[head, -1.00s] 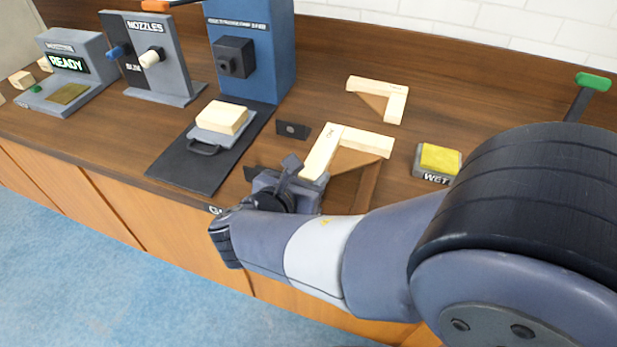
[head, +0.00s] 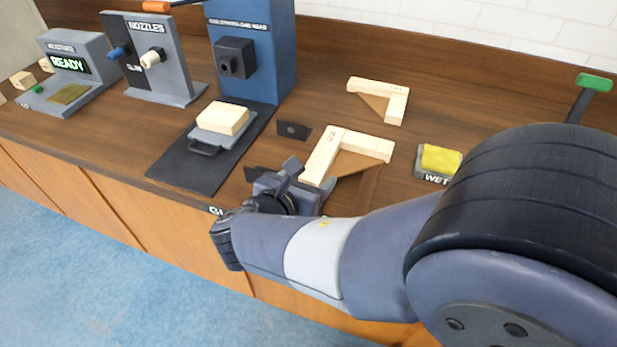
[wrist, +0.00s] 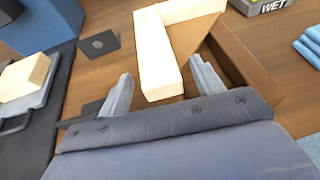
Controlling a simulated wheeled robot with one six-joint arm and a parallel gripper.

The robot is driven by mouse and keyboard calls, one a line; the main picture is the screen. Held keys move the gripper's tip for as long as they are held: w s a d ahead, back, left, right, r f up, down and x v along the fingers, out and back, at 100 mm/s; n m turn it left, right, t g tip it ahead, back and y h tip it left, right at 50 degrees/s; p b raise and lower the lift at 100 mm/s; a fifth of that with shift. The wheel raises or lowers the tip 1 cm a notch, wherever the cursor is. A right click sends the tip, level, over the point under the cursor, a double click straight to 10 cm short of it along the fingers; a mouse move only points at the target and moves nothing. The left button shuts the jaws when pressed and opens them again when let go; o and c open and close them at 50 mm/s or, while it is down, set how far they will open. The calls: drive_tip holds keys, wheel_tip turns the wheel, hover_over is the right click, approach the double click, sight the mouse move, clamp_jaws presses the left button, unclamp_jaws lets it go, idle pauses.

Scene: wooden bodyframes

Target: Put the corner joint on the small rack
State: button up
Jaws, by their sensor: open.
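A pale wooden L-shaped corner joint (head: 322,157) with a brown triangular web lies at the front middle of the bench. It also shows in the wrist view (wrist: 157,55). My gripper (wrist: 163,74) is open, with one finger on each side of the joint's near leg and a gap visible on both sides. In the head view my gripper (head: 292,172) partly hides that leg's near end. A darker brown wooden frame (wrist: 240,62) lies right beside the joint; I cannot tell whether the joint rests on it. No rack is clearly labelled.
A second L-shaped joint (head: 396,104) lies farther back. A yellow-topped "WET" block (head: 439,160) stands to the right. A tray with a wooden block (head: 222,118) sits on a dark mat to the left, before a blue machine (head: 265,55). Blue cloth (wrist: 309,47) lies at the right.

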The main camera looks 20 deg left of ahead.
drive_tip(key=v, duration=1.2)
drive_tip(key=shift+p, duration=0.4)
drive_tip(key=shift+w, duration=0.1)
drive_tip(key=b+x, duration=0.1)
drive_tip(key=x, duration=1)
drive_tip(key=shift+w, duration=0.1)
drive_tip(key=shift+w+d+f, duration=0.1)
drive_tip(key=shift+w+f, duration=0.2)
drive_tip(key=shift+r, duration=0.15)
drive_tip(key=shift+s, duration=0.1)
